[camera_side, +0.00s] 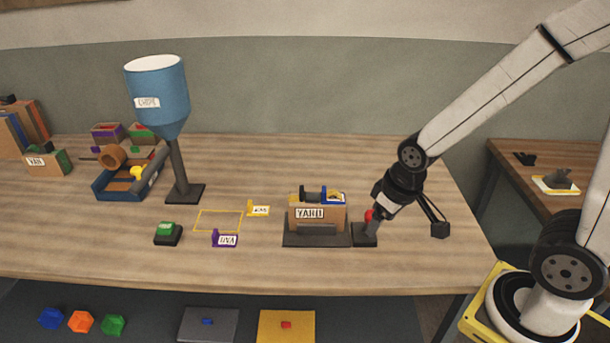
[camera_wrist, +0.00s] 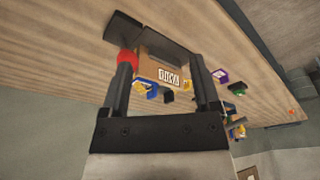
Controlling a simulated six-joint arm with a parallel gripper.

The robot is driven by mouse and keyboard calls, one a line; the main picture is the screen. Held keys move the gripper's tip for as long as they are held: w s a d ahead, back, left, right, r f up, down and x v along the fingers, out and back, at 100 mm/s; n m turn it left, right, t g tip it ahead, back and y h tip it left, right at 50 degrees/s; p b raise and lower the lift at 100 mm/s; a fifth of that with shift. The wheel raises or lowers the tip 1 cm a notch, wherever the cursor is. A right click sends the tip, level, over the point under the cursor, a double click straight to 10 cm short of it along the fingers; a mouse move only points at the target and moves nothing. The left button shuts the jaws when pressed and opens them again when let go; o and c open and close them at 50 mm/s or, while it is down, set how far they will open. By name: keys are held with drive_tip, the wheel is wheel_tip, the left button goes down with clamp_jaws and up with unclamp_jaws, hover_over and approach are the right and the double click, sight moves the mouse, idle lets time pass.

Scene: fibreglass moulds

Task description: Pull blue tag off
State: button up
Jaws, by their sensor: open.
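A small blue tag with a pale label (camera_side: 338,198) sits on top of the right end of a cardboard block marked YARD (camera_side: 309,219). In the wrist view, blue and yellow parts (camera_wrist: 145,88) show at the block's edge, between my fingers in the picture. The block (camera_wrist: 158,70) stands in a dark holder (camera_side: 300,239). My gripper (camera_side: 407,222) is open, to the right of the block and apart from the tag. In the wrist view its fingers (camera_wrist: 160,72) are spread and hold nothing visible. One finger overlaps the red knob.
A red knob (camera_side: 368,215) on a dark base (camera_side: 364,239) stands close to my gripper, right beside the holder. A blue hopper (camera_side: 160,95), green button (camera_side: 167,232) and purple tag (camera_side: 225,239) stand to the left. The table behind the block is clear.

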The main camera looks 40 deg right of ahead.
drive_tip(key=c, duration=0.3)
wheel_tip(320, 180, up, 2)
drive_tip(key=n+g, duration=0.3)
drive_tip(key=n, duration=2.4)
hover_over(324, 189)
drive_tip(key=shift+f, duration=0.2)
drive_tip(key=shift+f, duration=3.7)
